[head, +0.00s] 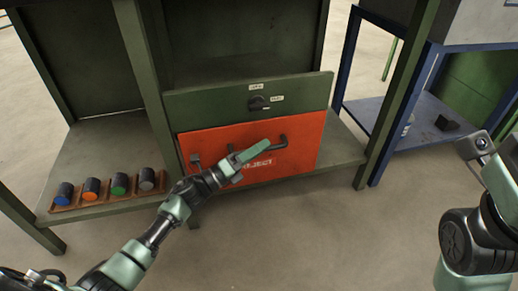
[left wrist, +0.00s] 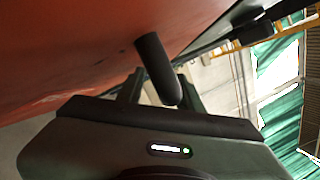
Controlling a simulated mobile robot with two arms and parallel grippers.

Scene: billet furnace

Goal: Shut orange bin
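The orange bin (head: 212,142) has an orange front labelled REJECT, set in the bench below a green panel (head: 210,98); how far it stands out is hard to tell. A dark bar handle (head: 283,142) runs across its front. My left gripper (head: 255,155) is at this front, its fingers over the handle area and hiding part of it. In the left wrist view, the fingers are apart, with a dark handle post (left wrist: 157,68) between or just beyond them; contact cannot be told. My right arm (head: 478,235) is at the right edge; its gripper's fingers cannot be made out.
The green panel has a dark knob (head: 258,103) with small labels. A brown tray (head: 88,203) with several dark cylinders with coloured ends lies on the lower shelf at left. A green post (head: 395,100) and a blue-framed stand (head: 365,108) are at right. The floor in front is clear.

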